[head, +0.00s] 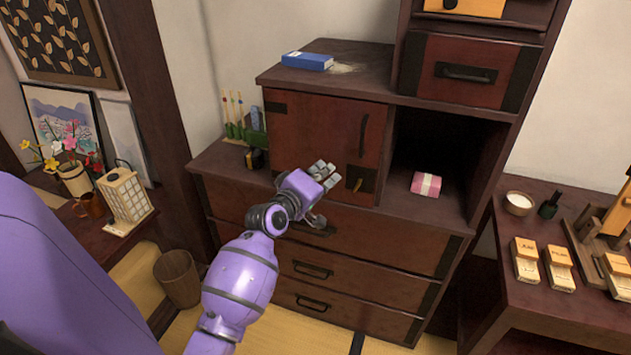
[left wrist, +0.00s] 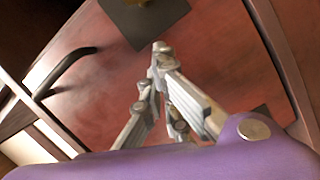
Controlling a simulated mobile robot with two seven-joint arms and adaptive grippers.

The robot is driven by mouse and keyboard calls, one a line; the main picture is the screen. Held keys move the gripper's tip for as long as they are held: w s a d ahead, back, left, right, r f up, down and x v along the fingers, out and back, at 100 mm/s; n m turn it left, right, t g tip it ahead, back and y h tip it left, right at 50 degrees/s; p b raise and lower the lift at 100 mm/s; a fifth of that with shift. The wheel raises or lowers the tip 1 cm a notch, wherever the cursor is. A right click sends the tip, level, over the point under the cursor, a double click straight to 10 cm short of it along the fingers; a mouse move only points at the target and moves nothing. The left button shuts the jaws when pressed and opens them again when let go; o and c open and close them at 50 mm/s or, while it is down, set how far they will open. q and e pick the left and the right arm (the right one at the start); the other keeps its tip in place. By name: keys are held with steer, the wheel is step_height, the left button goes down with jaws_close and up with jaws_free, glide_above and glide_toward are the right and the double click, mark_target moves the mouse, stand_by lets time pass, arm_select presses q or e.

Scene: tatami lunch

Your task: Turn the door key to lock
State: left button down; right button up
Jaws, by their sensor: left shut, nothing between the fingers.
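The door key (head: 357,184) is a small brass piece on a dark lock plate (head: 361,176) at the lower right of the reddish cabinet door (head: 315,140). The door looks closed, with a dark vertical handle above the key. My left gripper (head: 329,172) is just left of the key in the head view, apart from it, shut and empty. In the left wrist view the gripper (left wrist: 160,50) points toward the dark plate (left wrist: 150,22) at the top, where the brass part is mostly cut off. My right gripper is not in view.
A blue box (head: 307,61) lies on the cabinet top. A pink package (head: 426,184) sits in the open compartment right of the door. Drawers with dark handles are below. A side table (head: 535,300) with wooden blocks stands right; a wastebasket (head: 178,279) stands on the floor left.

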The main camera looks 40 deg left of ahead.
mark_target(350, 179)
arm_select(q)
steer(key=shift+w+d+f, duration=0.1)
steer(key=shift+d+f, duration=0.2)
steer(key=shift+d, duration=0.3)
steer(key=shift+w+d+f, duration=0.15)
steer(key=shift+d+f, duration=0.1)
steer(key=shift+d, duration=0.3)
steer(key=shift+w+d+f, duration=0.1)
steer(key=shift+d+f, duration=0.2)
steer(key=shift+d, duration=0.3)
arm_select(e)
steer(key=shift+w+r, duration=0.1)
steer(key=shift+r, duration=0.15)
arm_select(q)
steer(key=shift+d+f+n, duration=0.2)
steer(key=shift+f+n, duration=0.35)
steer(key=shift+n, duration=0.05)
steer(key=shift+f+n+t+b, duration=0.4)
steer(key=shift+f+n+b, duration=0.25)
steer(key=shift+n, duration=0.45)
steer(key=shift+f+n+b, duration=0.15)
steer(key=shift+n+b, duration=0.2)
steer(key=shift+n, duration=0.35)
steer(key=shift+w+d+r, duration=0.1)
steer(key=shift+r, duration=0.1)
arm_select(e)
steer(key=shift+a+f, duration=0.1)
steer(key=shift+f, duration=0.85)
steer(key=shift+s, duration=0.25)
